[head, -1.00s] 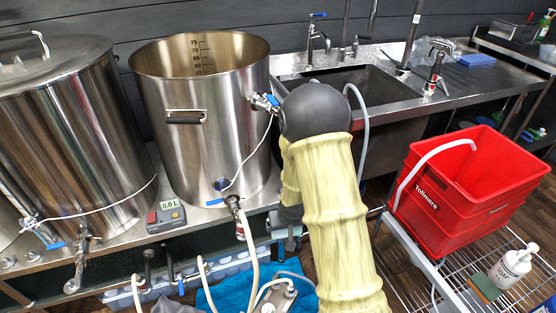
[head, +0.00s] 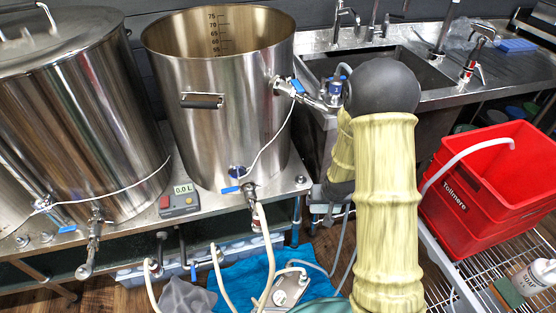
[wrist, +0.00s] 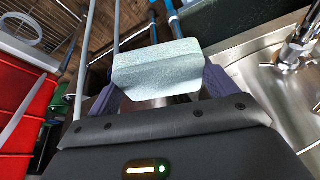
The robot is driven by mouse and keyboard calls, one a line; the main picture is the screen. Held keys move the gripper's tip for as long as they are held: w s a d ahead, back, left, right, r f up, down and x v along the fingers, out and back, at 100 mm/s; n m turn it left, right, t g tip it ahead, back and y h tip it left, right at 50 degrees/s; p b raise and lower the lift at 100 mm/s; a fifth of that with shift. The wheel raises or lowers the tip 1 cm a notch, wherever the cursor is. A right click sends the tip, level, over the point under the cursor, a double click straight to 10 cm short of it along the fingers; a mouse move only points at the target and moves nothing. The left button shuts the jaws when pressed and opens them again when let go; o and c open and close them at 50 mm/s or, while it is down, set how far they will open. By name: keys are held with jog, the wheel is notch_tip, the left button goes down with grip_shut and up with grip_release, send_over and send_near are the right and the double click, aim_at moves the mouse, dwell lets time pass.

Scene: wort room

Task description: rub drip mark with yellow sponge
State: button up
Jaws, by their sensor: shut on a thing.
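In the wrist view my gripper (wrist: 158,88) is shut on a pale grey-green, speckled block (wrist: 156,66), which looks like a sponge seen on one face. No yellow shows on that face. The two dark fingers stand at its left and right sides. In the head view my arm hides most of the gripper and the held block. I cannot make out a drip mark in either view; it may be hidden or too faint.
A tall open steel kettle (head: 222,120) and a lidded one (head: 75,120) stand on the left bench. A steel sink (head: 425,68) is behind my arm. A red crate (head: 480,190) stands on a wire rack with a soap bottle (head: 535,277). Hoses hang below the open kettle.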

jog(key=w+a+m+b, duration=0.1)
jog(key=w+a+m+t+y+b, duration=0.1)
jog(key=w+a+t+b, duration=0.1)
jog(key=w+a, duration=0.1)
jog(key=shift+r+m+y+b, duration=0.3)
jog(key=shift+m+y+b, duration=0.05)
jog(key=shift+m+y, duration=0.05)
jog(key=w+a+r+m+t+y+b, duration=0.1)
jog(key=a+r+m+t+y+b, duration=0.2)
jog(key=a+r+m+t+b, duration=0.4)
jog(key=a+r+t+b, duration=0.2)
jog(key=a+r+t, duration=0.1)
jog(key=r+t, duration=0.2)
jog(key=shift+a+y, duration=0.25)
jog(key=shift+y, duration=0.05)
jog(key=shift+w+a, duration=0.1)
jog(key=shift+w, duration=0.05)
jog(key=shift+w+a+f+p, duration=0.1)
jog(key=shift+w+a+p, duration=0.25)
jog(key=shift+w+a, duration=0.35)
jog(key=shift+w+a+r+p, duration=0.1)
jog(key=shift+w+a+p, duration=0.3)
jog(key=shift+w, duration=0.45)
jog(key=shift+w+a+f+p, duration=0.1)
jog(key=shift+w+a+p, duration=0.2)
jog(key=shift+w+a, duration=0.4)
jog(key=shift+w+a, duration=0.5)
jog(key=shift+w, duration=0.4)
